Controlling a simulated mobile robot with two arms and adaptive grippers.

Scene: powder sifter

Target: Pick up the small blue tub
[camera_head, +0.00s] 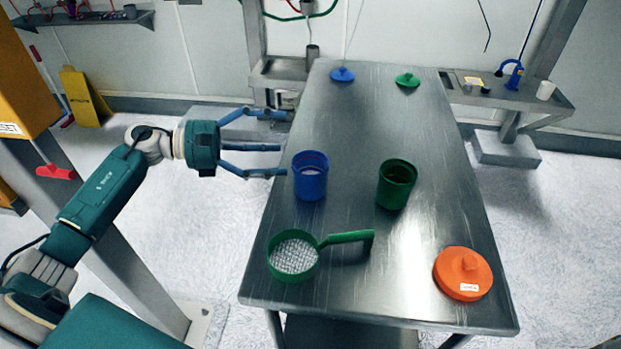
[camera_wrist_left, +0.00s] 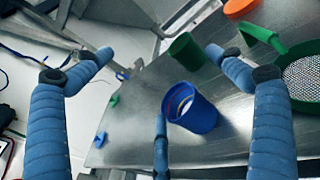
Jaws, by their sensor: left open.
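The small blue tub (camera_head: 310,181) stands upright and without a lid on the steel table, left of centre, with something pale inside. It also shows in the left wrist view (camera_wrist_left: 196,113), just beyond my fingers. My left gripper (camera_head: 283,146) is open and empty, with its blue fingers spread at the table's left edge. The fingertips are to the left of the tub and a little behind it, apart from it. A blue lid (camera_head: 342,75) lies at the far end of the table. My right gripper is not in view.
A green tub (camera_head: 397,186) stands right of the blue one. A green sieve (camera_head: 293,257) with its handle pointing right lies in front. An orange lid (camera_head: 463,273) is at the front right, and a green lid (camera_head: 407,80) at the back. The table's (camera_head: 385,119) middle back is clear.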

